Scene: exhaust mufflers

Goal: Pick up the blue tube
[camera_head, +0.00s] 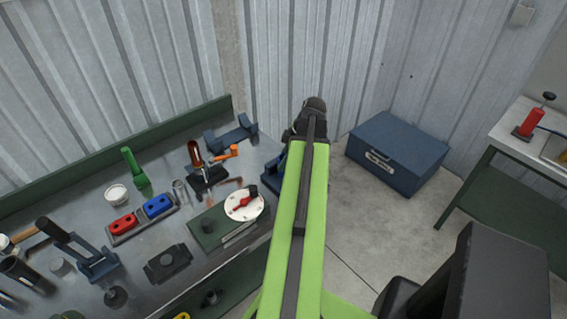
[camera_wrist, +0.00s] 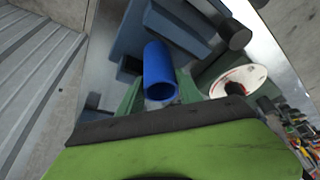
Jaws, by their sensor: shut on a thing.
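The blue tube (camera_wrist: 158,66) shows in the wrist view, a hollow cylinder with its open end facing the camera. My gripper (camera_wrist: 160,90) has its two green fingers on either side of the tube and is shut on it. Dark blue-grey blocks (camera_wrist: 182,30) lie just behind and beside the tube; I cannot tell whether the tube touches them. In the head view my green arm reaches over the bench's right end and hides the tube and the fingers.
The metal bench (camera_head: 150,236) holds a white round flange with a red part (camera_head: 244,204), red and blue blocks (camera_head: 140,217), a green tube (camera_head: 134,167) and a copper-coloured part (camera_head: 195,153). A blue box (camera_head: 397,153) stands on the floor at right. Corrugated walls close the back.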

